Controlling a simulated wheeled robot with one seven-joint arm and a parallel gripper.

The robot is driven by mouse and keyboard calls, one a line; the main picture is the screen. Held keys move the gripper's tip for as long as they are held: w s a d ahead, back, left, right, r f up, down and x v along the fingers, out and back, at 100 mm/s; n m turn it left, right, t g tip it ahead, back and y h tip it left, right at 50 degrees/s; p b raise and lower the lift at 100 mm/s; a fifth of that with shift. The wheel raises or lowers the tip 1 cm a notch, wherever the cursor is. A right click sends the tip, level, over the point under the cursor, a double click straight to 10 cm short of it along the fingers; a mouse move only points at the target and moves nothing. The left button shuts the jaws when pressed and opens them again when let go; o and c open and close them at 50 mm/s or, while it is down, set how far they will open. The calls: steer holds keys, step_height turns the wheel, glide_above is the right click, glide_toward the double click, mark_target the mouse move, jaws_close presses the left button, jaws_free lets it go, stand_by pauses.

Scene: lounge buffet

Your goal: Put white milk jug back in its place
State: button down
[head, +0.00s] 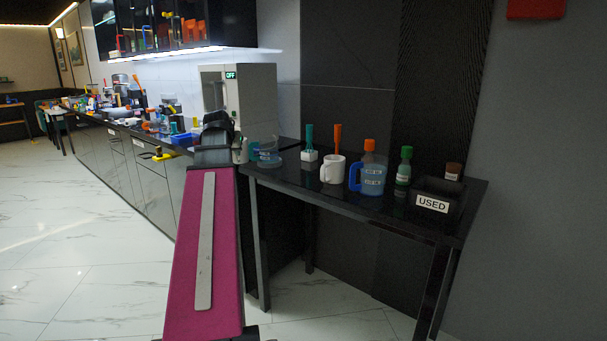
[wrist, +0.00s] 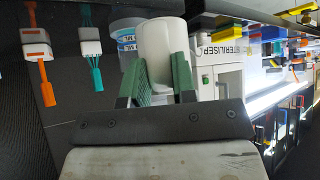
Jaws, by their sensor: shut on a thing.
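In the wrist view my gripper (wrist: 159,72) has its two green fingers closed on a smooth white rounded vessel, which I take to be the white milk jug (wrist: 164,38). Its handle and spout do not show. In the head view my arm hides most of the gripper, near the left end of the black table (head: 300,184). I cannot tell whether the jug touches a surface. A white mug (head: 332,171) with a handle stands on that table.
The table also holds a blue-handled jug (head: 372,177), a green bottle (head: 404,167), a clear container (head: 268,155), a white block with a teal stem (head: 309,155) and a black box marked USED (head: 433,204). A steriliser (head: 251,95) stands behind. A cluttered counter runs left; the floor left is clear.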

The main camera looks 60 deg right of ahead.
steer(key=s+d+r+m+g+h, duration=0.1)
steer(key=s+d+r, duration=0.2)
steer(key=s+d, duration=0.15)
steer(key=s+d+r+m+g, duration=0.1)
steer(key=s+d+r+m, duration=0.15)
steer(key=s, duration=0.25)
steer(key=shift+n, duration=0.45)
steer(key=shift+s+d+f, duration=1.25)
steer(key=shift+d+f, duration=0.4)
steer(key=shift+f, duration=0.25)
steer(key=shift+s+d+f, duration=1.2)
steer(key=shift+d+f, duration=0.45)
steer(key=shift+f, duration=0.25)
steer(key=shift+s+d+f, duration=1.25)
steer(key=shift+d+f, duration=0.4)
steer(key=shift+f, duration=0.25)
steer(key=shift+f, duration=0.1)
steer(key=c, duration=0.9)
jaws_free()
steer(key=v, duration=1.2)
